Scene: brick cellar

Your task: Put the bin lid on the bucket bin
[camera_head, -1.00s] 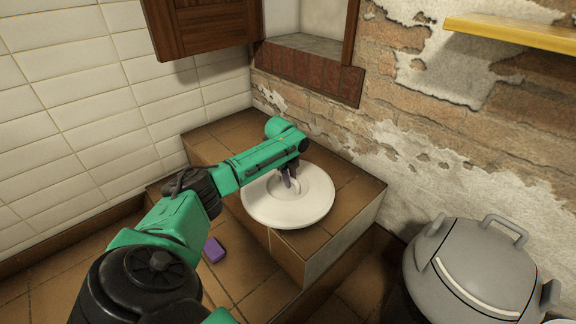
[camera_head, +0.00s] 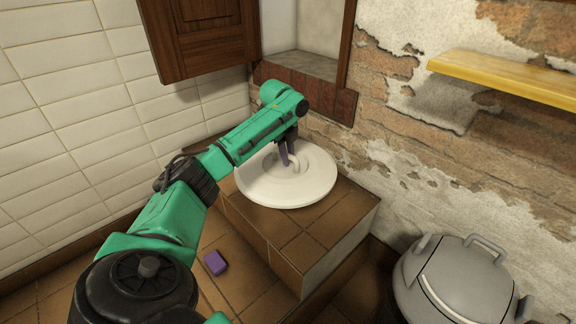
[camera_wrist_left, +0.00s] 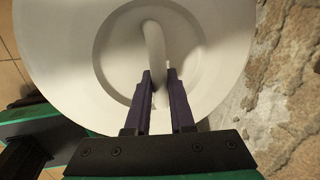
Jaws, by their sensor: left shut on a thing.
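The bin lid (camera_head: 315,187) is a round white disc with a curved handle on top. My left gripper (camera_head: 288,153) is shut on that handle from above and holds the lid nearly level, seemingly just above the tiled ledge. In the left wrist view the purple fingers of my left gripper (camera_wrist_left: 160,78) are on either side of the lid's handle (camera_wrist_left: 153,45). I cannot clearly see a bucket bin; a grey rounded container (camera_head: 455,280) with handles and a closed top stands at the lower right.
The brown tiled ledge (camera_head: 325,238) fills the corner under the lid. A wooden shutter (camera_head: 205,40) and a yellow shelf (camera_head: 510,77) are on the walls above. The brick wall is close behind the lid.

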